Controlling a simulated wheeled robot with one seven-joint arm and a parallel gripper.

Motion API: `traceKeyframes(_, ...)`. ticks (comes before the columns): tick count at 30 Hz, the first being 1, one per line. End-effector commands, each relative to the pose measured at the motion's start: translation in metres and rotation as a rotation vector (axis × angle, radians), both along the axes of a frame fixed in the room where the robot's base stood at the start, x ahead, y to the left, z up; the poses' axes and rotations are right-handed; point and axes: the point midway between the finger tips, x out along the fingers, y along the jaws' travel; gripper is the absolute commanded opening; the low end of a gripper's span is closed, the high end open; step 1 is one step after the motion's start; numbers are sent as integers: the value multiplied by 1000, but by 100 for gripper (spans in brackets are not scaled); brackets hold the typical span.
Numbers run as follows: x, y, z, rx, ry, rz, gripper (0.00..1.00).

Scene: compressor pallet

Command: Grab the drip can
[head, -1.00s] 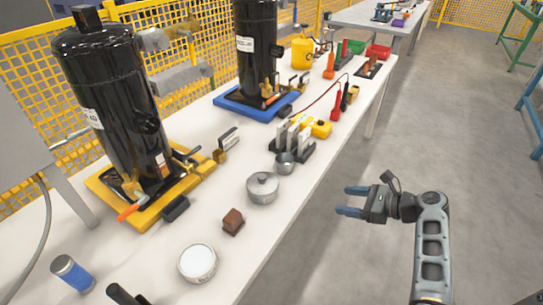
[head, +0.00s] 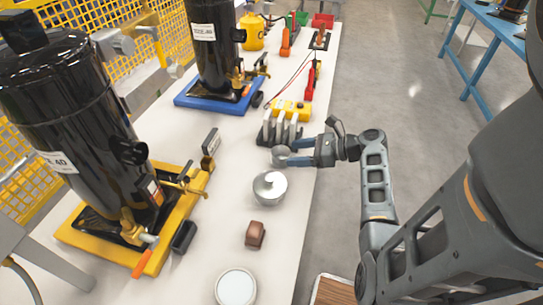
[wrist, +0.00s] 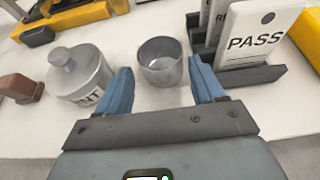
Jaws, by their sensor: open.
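The drip can appears to be the small open grey metal cup (head: 279,156) standing upright on the white table. It also shows in the wrist view (wrist: 162,70), lying between the lines of my two blue fingers. My gripper (head: 294,153) is open, with its fingertips at the near side of the cup. In the wrist view my gripper (wrist: 161,78) has one finger on each side of the cup, with gaps left and right. I cannot tell how deep the cup sits between the fingers. The far side of the cup is partly hidden in the head view.
A lidded metal pot (head: 269,188) stands close to the cup. A rack of PASS tags (wrist: 250,35) is close on its other side. A brown block (head: 255,234) and a round white-topped tin (head: 235,287) lie nearer. Black compressors (head: 78,110) stand at left.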

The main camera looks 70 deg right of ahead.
Motion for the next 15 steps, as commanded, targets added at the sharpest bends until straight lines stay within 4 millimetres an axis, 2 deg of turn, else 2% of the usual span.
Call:
traceKeyframes(11,33,2,-14,0,0,1,68)
traceKeyframes(15,52,4,-22,2,1,1,68)
